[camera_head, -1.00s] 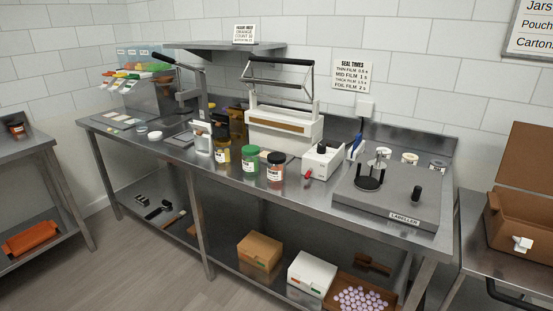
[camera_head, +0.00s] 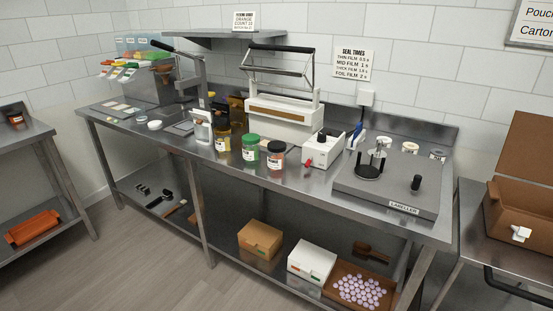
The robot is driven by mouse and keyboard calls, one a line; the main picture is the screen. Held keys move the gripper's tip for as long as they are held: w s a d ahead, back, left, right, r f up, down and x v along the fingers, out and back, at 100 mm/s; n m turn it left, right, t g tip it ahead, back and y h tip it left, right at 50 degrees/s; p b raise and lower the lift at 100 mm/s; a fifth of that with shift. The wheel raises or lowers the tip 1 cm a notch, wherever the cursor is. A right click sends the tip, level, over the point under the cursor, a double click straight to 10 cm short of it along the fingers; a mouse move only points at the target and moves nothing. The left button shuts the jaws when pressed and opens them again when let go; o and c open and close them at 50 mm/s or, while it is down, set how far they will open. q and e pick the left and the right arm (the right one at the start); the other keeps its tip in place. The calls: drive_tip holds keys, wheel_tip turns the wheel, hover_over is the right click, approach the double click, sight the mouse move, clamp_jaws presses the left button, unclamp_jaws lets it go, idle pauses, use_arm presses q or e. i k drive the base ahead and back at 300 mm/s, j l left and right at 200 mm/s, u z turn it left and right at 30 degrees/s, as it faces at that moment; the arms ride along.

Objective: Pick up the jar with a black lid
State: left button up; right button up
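A jar (camera_head: 276,156) with reddish contents, a pale label and a dark, seemingly black lid stands upright near the front of the long steel bench, right of its middle. A green jar (camera_head: 250,150) with a green lid stands just left of it. A smaller amber jar (camera_head: 222,142) stands further left; its lid colour is hard to tell. Another small dark-topped jar (camera_head: 16,118) stands on the side table at the far left. Neither of my grippers is in view.
Behind the jars is a white sealer (camera_head: 285,132); a white box device (camera_head: 322,151) with a red-tipped lever is to their right. The labeller (camera_head: 405,185) fills the bench's right end. Cartons (camera_head: 260,240) sit on the lower shelf. The floor (camera_head: 120,270) in front is clear.

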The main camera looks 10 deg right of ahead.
sight(276, 161)
drive_tip(key=i+j+z, duration=0.1)
drive_tip(key=z, duration=0.3)
drive_tip(key=j+z, duration=0.15)
drive_tip(key=z, duration=0.25)
drive_tip(key=i+j+z, duration=0.1)
drive_tip(key=z, duration=0.3)
drive_tip(key=j+z, duration=0.45)
drive_tip(key=j, duration=0.5)
drive_tip(key=j+z, duration=0.15)
drive_tip(key=j, duration=1.35)
